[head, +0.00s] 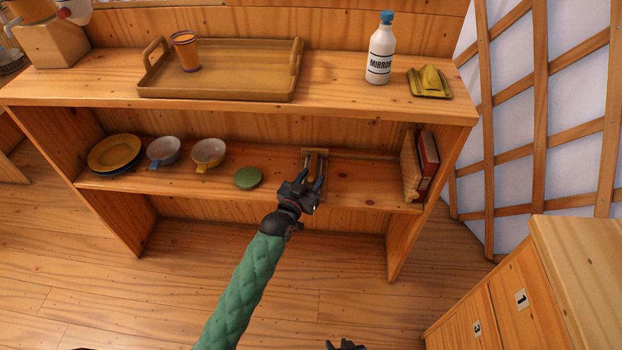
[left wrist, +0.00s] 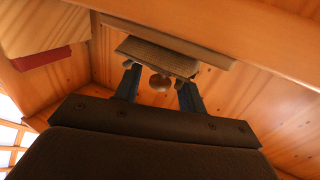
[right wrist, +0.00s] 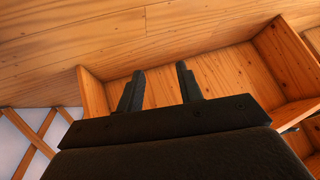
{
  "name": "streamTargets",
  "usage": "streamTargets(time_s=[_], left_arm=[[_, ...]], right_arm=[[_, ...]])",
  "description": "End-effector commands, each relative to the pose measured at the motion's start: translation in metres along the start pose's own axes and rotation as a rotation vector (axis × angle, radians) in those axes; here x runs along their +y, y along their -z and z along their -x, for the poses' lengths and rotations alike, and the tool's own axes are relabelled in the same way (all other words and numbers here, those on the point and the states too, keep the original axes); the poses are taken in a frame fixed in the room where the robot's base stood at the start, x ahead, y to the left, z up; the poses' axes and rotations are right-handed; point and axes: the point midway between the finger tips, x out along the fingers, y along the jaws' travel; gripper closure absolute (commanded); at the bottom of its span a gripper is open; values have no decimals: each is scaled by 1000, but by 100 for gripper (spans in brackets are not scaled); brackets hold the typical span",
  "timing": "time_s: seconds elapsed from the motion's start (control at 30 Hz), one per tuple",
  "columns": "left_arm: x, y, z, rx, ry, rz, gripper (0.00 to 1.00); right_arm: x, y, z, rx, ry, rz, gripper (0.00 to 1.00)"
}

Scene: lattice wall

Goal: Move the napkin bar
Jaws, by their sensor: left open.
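A small wooden holder (head: 316,157) stands on the lower shelf, right of a green disc; I take it to hold the napkin bar, partly hidden by my left gripper. In the left wrist view, a brown bar-like piece (left wrist: 156,54) lies against a pale flat board, with a round knob (left wrist: 160,83) beside it. My left gripper (head: 305,185) is open in front of the holder. In the left wrist view its fingers are either side of the knob; I cannot tell whether they touch anything. My right gripper (right wrist: 160,72) is open and empty, low at the bottom edge in the head view.
Above are a tray (head: 225,85) with an orange cup, a white bottle (head: 380,55) and a yellow dish. A numbered cabinet (head: 520,290) stands front right.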

Motion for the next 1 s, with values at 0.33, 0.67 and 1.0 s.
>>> streamTargets(time_s=[0.33, 0.67, 1.0], left_arm=[[0, 0, 0, 0, 0, 0, 100], [0, 3, 0, -8, 0, 3, 100], [0, 12, -1, -51, 0, 21, 100]], right_arm=[[0, 0, 0, -1, 0, 0, 64], [0, 2, 4, -3, -1, 0, 64], [-10, 50, 43, -39, 7, 5, 64]])
